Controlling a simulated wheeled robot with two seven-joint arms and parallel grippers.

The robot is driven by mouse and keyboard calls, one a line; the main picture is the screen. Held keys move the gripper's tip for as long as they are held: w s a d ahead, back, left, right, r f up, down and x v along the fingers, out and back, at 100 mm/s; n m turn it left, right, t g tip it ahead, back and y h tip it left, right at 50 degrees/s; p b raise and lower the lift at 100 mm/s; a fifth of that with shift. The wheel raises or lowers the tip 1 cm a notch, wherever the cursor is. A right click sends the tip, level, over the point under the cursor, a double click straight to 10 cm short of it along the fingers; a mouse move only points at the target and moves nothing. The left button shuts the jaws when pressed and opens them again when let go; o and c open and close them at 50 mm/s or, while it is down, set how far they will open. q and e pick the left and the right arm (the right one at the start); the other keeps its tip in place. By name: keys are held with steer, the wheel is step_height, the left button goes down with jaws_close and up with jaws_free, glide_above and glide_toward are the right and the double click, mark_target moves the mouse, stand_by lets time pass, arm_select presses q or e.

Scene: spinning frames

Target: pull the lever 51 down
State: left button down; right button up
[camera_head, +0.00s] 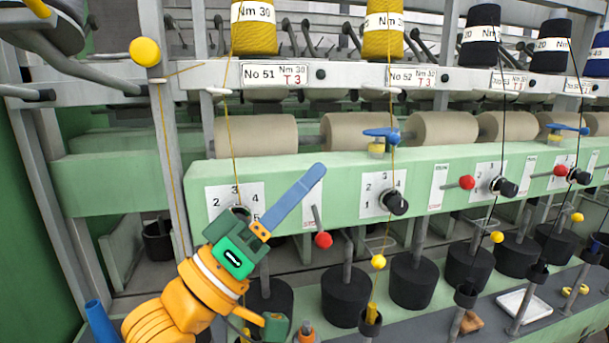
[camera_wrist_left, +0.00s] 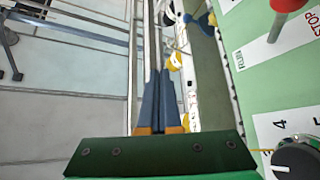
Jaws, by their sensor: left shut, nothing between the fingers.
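The "No 51" plate (camera_head: 262,74) is on the upper rail at left. Below it, on the green panel, a short lever with a red knob (camera_head: 323,239) slants downward from beside a white label plate. What looks like the same red knob (camera_wrist_left: 288,5) shows at the top right of the left wrist view, near the word STOP. My left gripper (camera_head: 319,169) is shut and empty, its blue fingers pointing up and right across that label plate, above the knob. In the left wrist view its fingertips (camera_wrist_left: 160,72) are together, apart from the knob. My right gripper is not in view.
A numbered dial (camera_head: 236,215) is partly hidden by my gripper. The neighbouring red-knob lever (camera_head: 467,182) sticks out sideways. A blue handle (camera_head: 382,134) and a thread guide with a yellow ball (camera_head: 378,262) are to the right. Threads hang from the bobbins; one passes close left of my gripper.

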arm_select(q)
steer(key=s+r+b, duration=0.3)
steer(key=s, duration=0.5)
steer(key=shift+s+d+r, duration=0.25)
steer(key=shift+s+r, duration=0.1)
steer(key=shift+r, duration=0.05)
